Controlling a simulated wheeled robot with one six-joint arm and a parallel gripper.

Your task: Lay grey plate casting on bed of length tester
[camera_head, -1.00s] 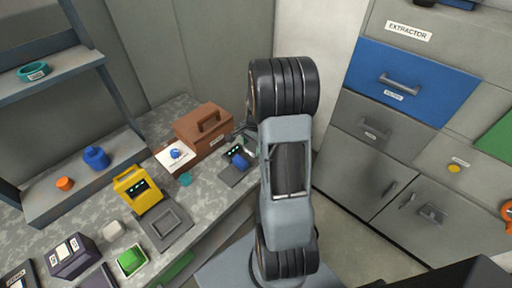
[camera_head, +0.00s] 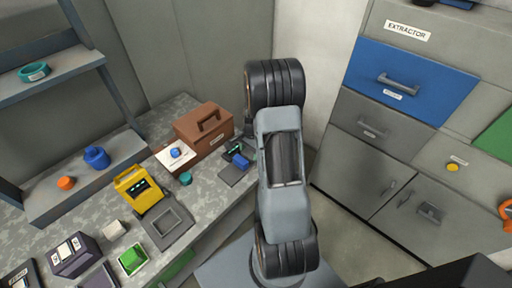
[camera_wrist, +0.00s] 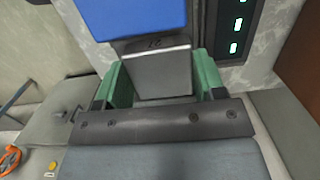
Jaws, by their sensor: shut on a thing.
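My gripper (camera_wrist: 156,84) shows in the wrist view with green fingers shut on a grey block-like piece (camera_wrist: 155,72), which I take to be the grey plate casting. A small dark mark is on its far edge. A blue block (camera_wrist: 130,15) lies just beyond it; I cannot tell whether they touch. A dark panel with green lights (camera_wrist: 238,28) stands to the right. In the head view a dark device with a blue part (camera_head: 240,161) and flat base (camera_head: 232,176), likely the length tester, sits at the bench's right end. My arm hides most of the gripper there.
A brown case (camera_head: 190,127) stands behind the device, with a white card (camera_head: 165,158) and a teal piece (camera_head: 186,179) nearby. A yellow instrument (camera_head: 130,182) and grey square tray (camera_head: 167,229) are further left. Grey cabinets (camera_head: 350,165) stand right.

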